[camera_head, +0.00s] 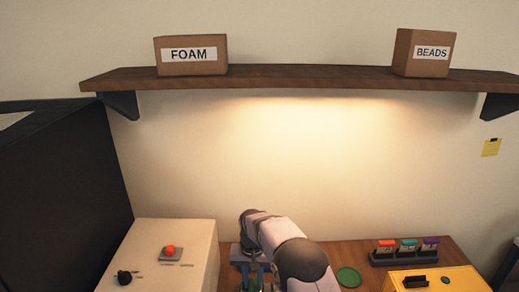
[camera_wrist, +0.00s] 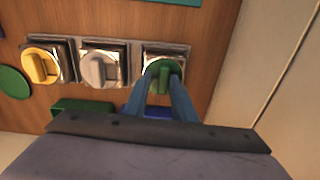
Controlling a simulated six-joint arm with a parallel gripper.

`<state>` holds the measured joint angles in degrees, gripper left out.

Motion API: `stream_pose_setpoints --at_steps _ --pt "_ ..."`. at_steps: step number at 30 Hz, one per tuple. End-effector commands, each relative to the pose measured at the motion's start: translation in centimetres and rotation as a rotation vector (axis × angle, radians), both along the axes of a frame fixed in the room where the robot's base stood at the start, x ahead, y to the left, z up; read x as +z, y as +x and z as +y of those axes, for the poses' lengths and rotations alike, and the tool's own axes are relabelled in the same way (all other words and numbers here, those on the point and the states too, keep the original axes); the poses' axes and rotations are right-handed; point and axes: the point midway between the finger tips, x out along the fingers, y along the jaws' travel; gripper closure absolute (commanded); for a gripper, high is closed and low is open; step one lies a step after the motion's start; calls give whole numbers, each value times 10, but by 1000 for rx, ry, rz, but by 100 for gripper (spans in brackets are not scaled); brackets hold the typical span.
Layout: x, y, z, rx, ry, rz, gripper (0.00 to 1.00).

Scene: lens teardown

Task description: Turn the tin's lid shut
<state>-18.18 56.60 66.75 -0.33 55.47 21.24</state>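In the wrist view, a small square metal tin (camera_wrist: 149,50) with a round green lid (camera_wrist: 164,66) stands at the right end of a row. The lid has a raised grip ridge across its middle, pointing roughly along my fingers. My gripper (camera_wrist: 162,80) has its blue fingers reaching to the green lid, one on either side of the ridge. I cannot tell whether the fingers press on the ridge. The fingers hide part of the tin's near side. In the head view my gripper (camera_head: 253,275) is low at the table, and my arm hides much of that spot.
Tins with a grey lid (camera_wrist: 99,69) and a yellow lid (camera_wrist: 41,66) stand to the left. A green disc (camera_head: 347,277) lies on the table. Right of it are a dark rack (camera_head: 405,257) and a yellow box (camera_head: 450,281). A pale block (camera_head: 185,235) borders the left.

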Motion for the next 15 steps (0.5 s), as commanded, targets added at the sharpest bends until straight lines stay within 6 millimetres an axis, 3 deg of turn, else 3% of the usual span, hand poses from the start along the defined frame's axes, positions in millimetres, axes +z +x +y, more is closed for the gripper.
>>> stream_pose_setpoints --at_steps 1,15 --pt "-19 -10 3 -3 0 28 66" --pt "-8 -9 1 -2 -2 27 66"
